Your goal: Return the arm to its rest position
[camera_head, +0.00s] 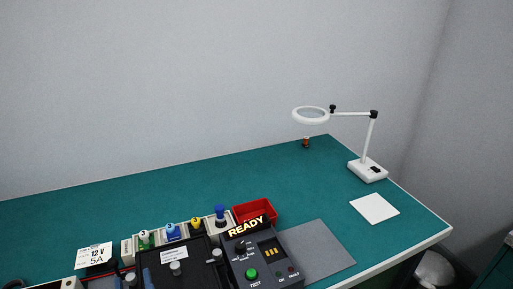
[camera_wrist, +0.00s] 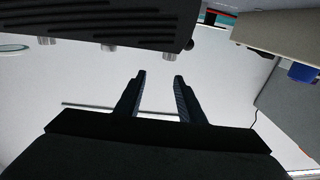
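My gripper (camera_wrist: 159,82) shows in the wrist view with its two dark fingers apart and nothing between them. A pale grey surface lies beyond the fingertips. A dark ribbed block (camera_wrist: 95,22) with metal knobs on its lower edge is at the upper left of that view, apart from the fingers. My gripper does not show in the head view.
The head view shows a green bench (camera_head: 75,215) with a dark test box reading READY (camera_head: 252,262), a red tray (camera_head: 255,210), a grey mat (camera_head: 318,252), a white pad (camera_head: 375,208) and a magnifier lamp (camera_head: 367,170). The bench's back left is clear.

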